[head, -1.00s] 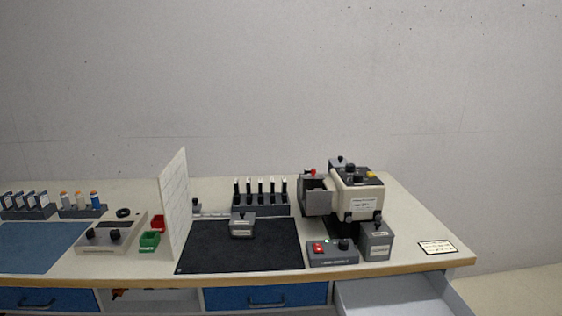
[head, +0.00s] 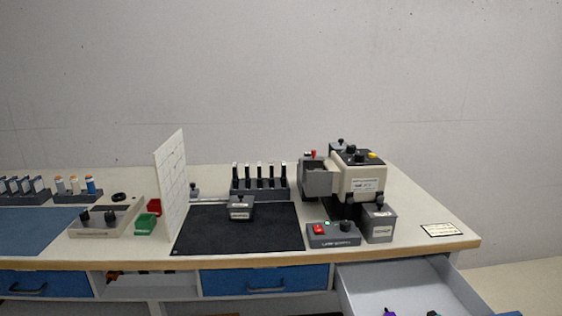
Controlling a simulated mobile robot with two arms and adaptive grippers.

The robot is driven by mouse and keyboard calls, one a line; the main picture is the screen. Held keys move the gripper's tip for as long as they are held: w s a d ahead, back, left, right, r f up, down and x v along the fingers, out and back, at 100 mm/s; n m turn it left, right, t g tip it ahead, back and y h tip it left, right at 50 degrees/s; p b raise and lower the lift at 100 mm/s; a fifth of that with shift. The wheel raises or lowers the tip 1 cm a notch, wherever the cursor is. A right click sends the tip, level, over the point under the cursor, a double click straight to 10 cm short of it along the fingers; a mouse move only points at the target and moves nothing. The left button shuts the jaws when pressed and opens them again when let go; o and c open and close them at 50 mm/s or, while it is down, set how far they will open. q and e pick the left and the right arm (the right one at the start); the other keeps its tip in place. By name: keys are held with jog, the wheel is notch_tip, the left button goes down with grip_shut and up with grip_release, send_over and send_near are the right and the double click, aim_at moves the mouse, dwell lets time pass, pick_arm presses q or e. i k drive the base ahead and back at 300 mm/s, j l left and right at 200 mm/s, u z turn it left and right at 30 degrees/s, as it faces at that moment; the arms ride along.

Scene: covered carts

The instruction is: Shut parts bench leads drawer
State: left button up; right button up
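A grey-walled drawer (head: 375,275) stands pulled out at the right end of the bench (head: 215,260), below the worktop. A purple item (head: 389,312) and a black item (head: 433,313) show inside it at the bottom edge of the view. A bit of blue at the lower right may be the drawer's front; most of it is cut off. I cannot read a label on the drawer. Neither of my grippers is in view.
Two blue drawers, one in the middle (head: 265,280) and one at left (head: 45,284), are closed. A cream machine (head: 358,182) and a grey control box (head: 333,235) stand above the open drawer. A white upright panel (head: 171,190) divides the worktop.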

aim_at(414, 286)
jog(key=z, duration=1.15)
